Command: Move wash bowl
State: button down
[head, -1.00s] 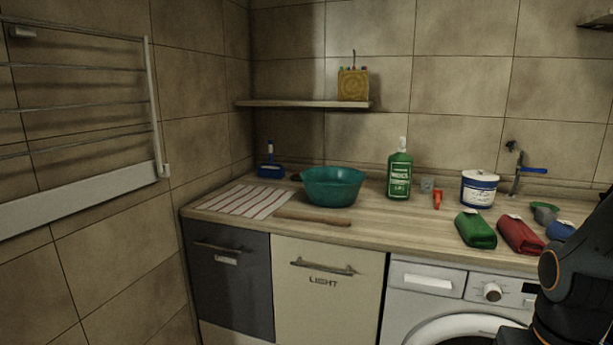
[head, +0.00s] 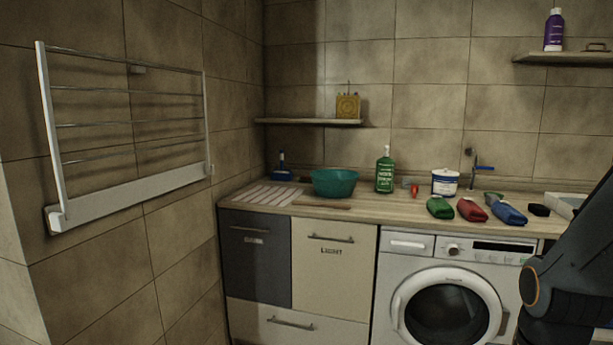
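The wash bowl (head: 334,182) is a teal, round, open basin. It stands upright on the wooden countertop (head: 390,206), left of the green bottle (head: 384,172) and right of the striped mat (head: 264,194). A wooden stick-like object (head: 322,205) lies just in front of it. Part of my dark arm shows at the right edge of the head view, well away from the bowl. My gripper is not in view.
A white tub (head: 445,182), a small red object and green, red and blue folded cloths (head: 471,209) occupy the counter's right part. A tap (head: 478,163) stands behind. A shelf (head: 310,121) hangs above the bowl. A towel rack (head: 128,140) is on the left wall.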

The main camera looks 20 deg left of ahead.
aim_at(332, 183)
jog(key=u, duration=0.65)
jog(key=i, duration=0.55)
jog(key=u, duration=1.25)
jog(key=i, duration=1.4)
jog(key=z, duration=0.65)
jog(key=i, duration=0.7)
jog(key=z, duration=0.7)
